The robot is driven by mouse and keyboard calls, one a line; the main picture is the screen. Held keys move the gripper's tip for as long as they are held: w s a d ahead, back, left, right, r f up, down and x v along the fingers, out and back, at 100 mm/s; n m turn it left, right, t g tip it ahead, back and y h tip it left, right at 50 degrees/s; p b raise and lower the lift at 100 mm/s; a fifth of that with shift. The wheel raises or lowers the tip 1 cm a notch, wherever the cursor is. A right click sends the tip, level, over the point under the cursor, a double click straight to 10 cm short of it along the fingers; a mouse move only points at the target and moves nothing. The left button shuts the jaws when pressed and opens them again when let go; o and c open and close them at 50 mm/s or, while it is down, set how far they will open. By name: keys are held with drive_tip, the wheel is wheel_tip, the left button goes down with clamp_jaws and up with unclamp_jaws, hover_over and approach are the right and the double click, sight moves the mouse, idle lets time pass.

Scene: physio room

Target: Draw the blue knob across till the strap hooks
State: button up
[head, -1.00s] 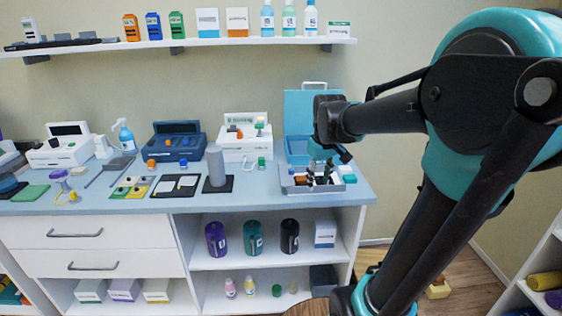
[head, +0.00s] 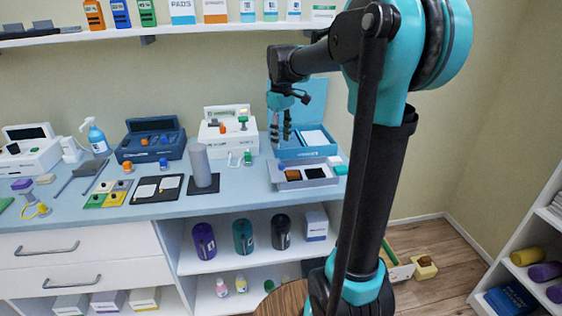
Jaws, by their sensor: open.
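Another small blue piece (head: 163,163) sits in front of the dark blue device. Both are too small to tell which is the knob, and no hooked strap can be made out.
The teal box (head: 305,153) and a grey tray (head: 303,183) with dark compartments stand at the counter's right end. A grey cylinder (head: 200,165) stands on a black base to the left. The white device (head: 226,141) is behind the loop. A shelf (head: 180,30) runs above.

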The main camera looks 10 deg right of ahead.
sight(281, 164)
wheel_tip(281, 164, down, 10)
drive_tip(key=shift+r, duration=0.25)
clamp_jaws()
idle(0.3)
